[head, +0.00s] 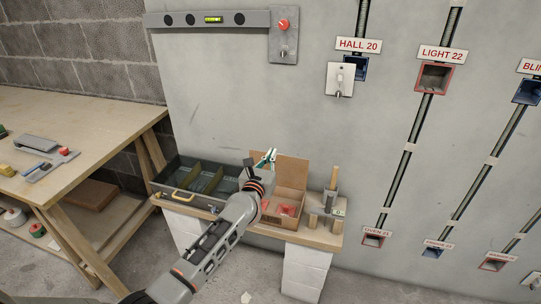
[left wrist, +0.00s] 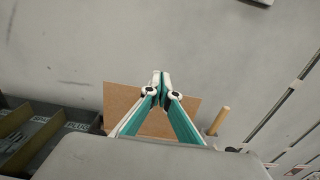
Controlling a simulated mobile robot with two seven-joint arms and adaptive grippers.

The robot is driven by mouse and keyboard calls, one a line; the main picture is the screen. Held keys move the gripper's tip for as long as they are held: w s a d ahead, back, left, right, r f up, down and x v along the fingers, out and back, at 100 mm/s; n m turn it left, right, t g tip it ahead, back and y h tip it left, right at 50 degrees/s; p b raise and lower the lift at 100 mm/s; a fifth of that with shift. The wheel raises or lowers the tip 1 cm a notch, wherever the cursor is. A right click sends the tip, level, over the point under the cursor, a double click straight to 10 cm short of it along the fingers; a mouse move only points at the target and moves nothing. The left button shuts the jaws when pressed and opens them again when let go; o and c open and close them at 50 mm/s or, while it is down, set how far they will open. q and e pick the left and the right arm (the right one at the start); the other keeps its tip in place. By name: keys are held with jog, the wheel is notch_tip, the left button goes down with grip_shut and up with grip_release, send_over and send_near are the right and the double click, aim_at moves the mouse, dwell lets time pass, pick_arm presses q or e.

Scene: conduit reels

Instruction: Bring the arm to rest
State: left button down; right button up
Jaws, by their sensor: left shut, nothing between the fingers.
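My left gripper (head: 268,157) is at the end of my left arm, which reaches in from the lower left in the head view. It is above the low bench, in front of the raised flap of an open cardboard box (head: 290,173). In the left wrist view the green and white fingers (left wrist: 157,76) meet at their tips with nothing between them. The cardboard flap (left wrist: 180,125) shows behind them. My right gripper is in neither view.
A grey compartment tray (head: 180,192) stands left of the box, and a wooden-handled tool (head: 333,180) stands to its right. A wooden workbench (head: 90,120) is at the left. The concrete wall carries labelled boxes such as LIGHT 22 (head: 434,77) and a level (head: 213,19).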

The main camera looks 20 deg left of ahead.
pick_arm(q)
jog(key=s+d+f+m+g+h+p, duration=0.15)
jog(key=s+f+m, duration=0.25)
jog(key=s+m, duration=0.45)
jog(key=s+d+f+m+h, duration=0.2)
jog(key=s+f+m, duration=0.2)
jog(key=s+m, duration=0.5)
jog(key=s+d+f+m+g+h+p, duration=0.1)
jog(key=s+f+m, duration=0.3)
jog(key=s+m, duration=0.45)
jog(key=s+a+f+m+g+y, duration=0.1)
jog(key=s+a+f+m+g, duration=0.1)
jog(key=s+f+m, duration=0.2)
jog(key=s+a+f+m+g+y, duration=0.1)
jog(key=s+f+m, duration=0.4)
jog(key=s+m, duration=0.5)
jog(key=s+a+g, duration=0.1)
jog(key=s+g, duration=0.1)
jog(key=s, duration=0.5)
jog(key=shift+a+f, duration=0.15)
jog(key=shift+a, duration=0.25)
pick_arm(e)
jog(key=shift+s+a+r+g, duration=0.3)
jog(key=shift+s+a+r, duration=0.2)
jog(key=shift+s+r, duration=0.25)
pick_arm(q)
jog(key=shift+y, duration=0.25)
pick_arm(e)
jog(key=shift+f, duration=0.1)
